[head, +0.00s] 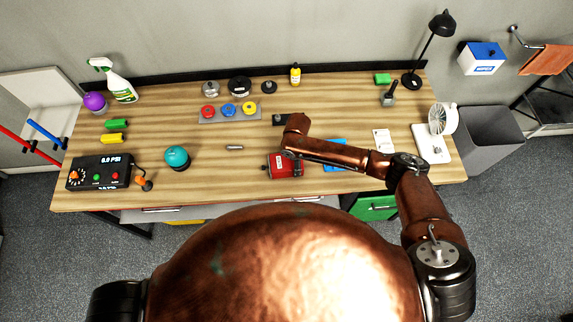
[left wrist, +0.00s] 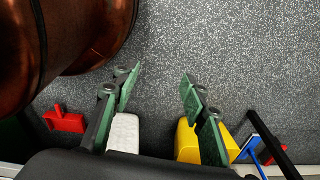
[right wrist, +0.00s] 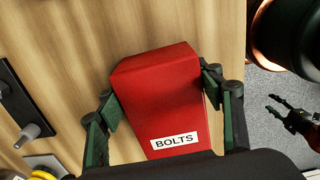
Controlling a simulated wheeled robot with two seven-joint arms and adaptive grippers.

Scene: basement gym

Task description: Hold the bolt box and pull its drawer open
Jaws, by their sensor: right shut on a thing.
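The red bolt box (head: 284,168) stands near the front edge of the workbench, partly covered by my right arm in the head view. In the right wrist view the box (right wrist: 160,90) shows its red top and a white "BOLTS" label. My right gripper (right wrist: 158,95) has a finger on each side of the box and is shut on it. The drawer cannot be made out. My left gripper (left wrist: 160,82) is open and empty over the grey floor. It also shows in the right wrist view (right wrist: 284,108), off the bench edge and apart from the box.
A teal round object (head: 177,158) and a pressure gauge unit (head: 99,173) stand left of the box on the bench. A small metal piece (head: 235,147) lies nearer. A blue item (head: 335,152) lies right of the box, partly under my arm. A grey bin (head: 492,140) stands right.

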